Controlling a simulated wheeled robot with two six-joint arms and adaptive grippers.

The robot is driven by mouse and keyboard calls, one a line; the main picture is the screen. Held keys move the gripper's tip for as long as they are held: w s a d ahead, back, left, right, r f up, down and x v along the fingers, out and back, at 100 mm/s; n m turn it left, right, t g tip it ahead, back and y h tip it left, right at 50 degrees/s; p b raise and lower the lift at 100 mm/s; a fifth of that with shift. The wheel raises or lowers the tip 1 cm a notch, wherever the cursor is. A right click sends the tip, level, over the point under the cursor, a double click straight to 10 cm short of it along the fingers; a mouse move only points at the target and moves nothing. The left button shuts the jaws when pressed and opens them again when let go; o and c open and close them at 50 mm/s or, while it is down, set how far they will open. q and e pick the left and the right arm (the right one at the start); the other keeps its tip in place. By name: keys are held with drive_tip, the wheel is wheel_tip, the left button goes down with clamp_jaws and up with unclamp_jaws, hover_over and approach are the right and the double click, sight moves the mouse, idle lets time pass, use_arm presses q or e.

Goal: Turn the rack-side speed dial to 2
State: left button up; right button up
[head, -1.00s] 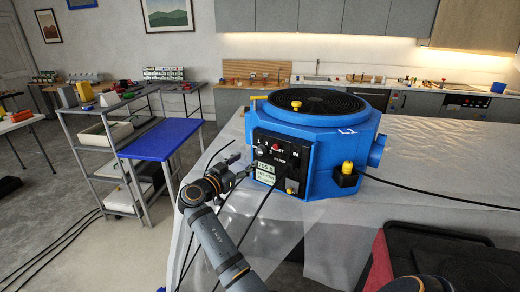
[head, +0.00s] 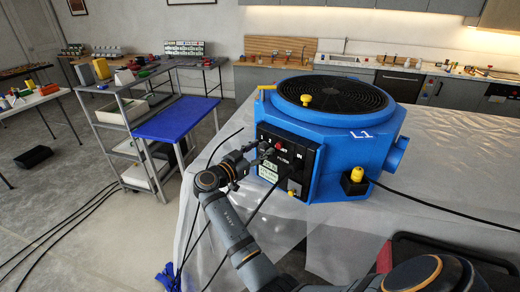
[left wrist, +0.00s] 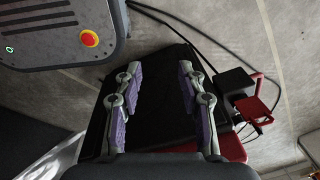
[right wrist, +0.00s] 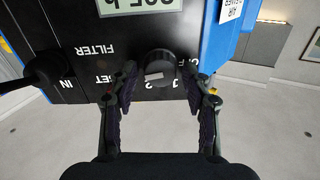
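The blue round-topped blower (head: 350,145) stands on the plastic-covered table. Its black control panel (head: 287,160) faces my right arm. In the right wrist view the round black speed dial (right wrist: 157,66) shows upside down beside the markings 1, 2 and OFF. A short pale mark is on it; I cannot tell which setting it points to. My right gripper (right wrist: 163,80) is open, with a finger on each side of the dial and gaps visible. In the head view this gripper (head: 257,155) partly hides the panel. My left gripper (left wrist: 156,70) is open and empty in its wrist view.
A grey rack (head: 112,110) with a blue shelf (head: 178,118) stands left of the table. Black cables run by the panel and across the table. A yellow knob (head: 357,174) sits on the blower's side. A red-and-black object (left wrist: 255,95) is near the left gripper.

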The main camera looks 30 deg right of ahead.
drive_tip(key=c, duration=0.8)
drive_tip(key=shift+f+n+b, duration=0.15)
drive_tip(key=shift+n+b, duration=0.95)
drive_tip(key=shift+b, duration=0.15)
drive_tip(key=shift+w+n+b, duration=0.1)
drive_tip(key=shift+n+b, duration=0.5)
drive_tip(key=shift+n, duration=0.2)
drive_tip(key=n+b, duration=0.1)
drive_tip(key=n, duration=0.1)
drive_tip(key=shift+n, duration=2.1)
